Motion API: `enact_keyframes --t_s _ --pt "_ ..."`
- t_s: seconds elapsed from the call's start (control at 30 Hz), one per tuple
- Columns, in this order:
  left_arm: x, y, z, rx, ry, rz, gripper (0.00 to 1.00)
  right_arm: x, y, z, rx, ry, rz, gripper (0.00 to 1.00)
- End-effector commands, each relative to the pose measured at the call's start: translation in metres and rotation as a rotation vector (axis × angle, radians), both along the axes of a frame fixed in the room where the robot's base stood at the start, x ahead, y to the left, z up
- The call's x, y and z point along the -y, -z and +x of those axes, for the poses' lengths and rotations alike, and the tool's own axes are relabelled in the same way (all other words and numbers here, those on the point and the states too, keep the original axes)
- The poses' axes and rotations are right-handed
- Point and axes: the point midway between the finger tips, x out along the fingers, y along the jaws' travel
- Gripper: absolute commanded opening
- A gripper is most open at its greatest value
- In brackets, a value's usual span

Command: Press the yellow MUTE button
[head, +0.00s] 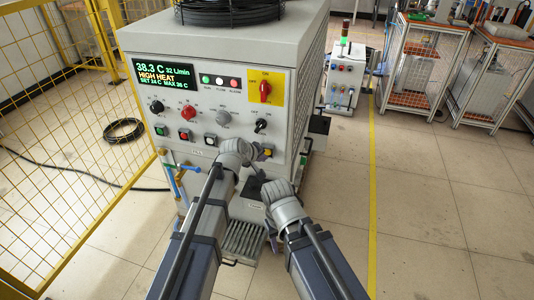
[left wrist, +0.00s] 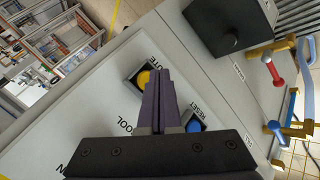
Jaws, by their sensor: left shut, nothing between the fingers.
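The yellow MUTE button (left wrist: 144,78) sits in a square dark frame on the pale panel, its label partly covered. It also shows in the head view (head: 268,151), at the panel's lower right. My left gripper (left wrist: 158,74) is shut and empty, its purple fingers pointing at the panel just beside the yellow button. Whether the tips touch the button or panel cannot be told. The blue RESET button (left wrist: 193,124) lies on the other side of the fingers, partly covered. My right gripper (head: 262,185) is low in front of the cabinet; its fingers are not clear.
A dark box with a black knob (left wrist: 229,41) juts out near the left gripper.

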Motion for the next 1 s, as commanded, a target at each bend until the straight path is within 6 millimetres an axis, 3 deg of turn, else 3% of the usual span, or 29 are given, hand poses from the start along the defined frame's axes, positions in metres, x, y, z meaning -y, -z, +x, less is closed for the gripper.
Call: enact_keyframes --t_s 1.0 --pt "0.0023 -0.0003 0.0076 0.000 0.000 0.000 0.00 0.0000 -0.0002 0.0000 0.000 0.000 0.000 0.50"
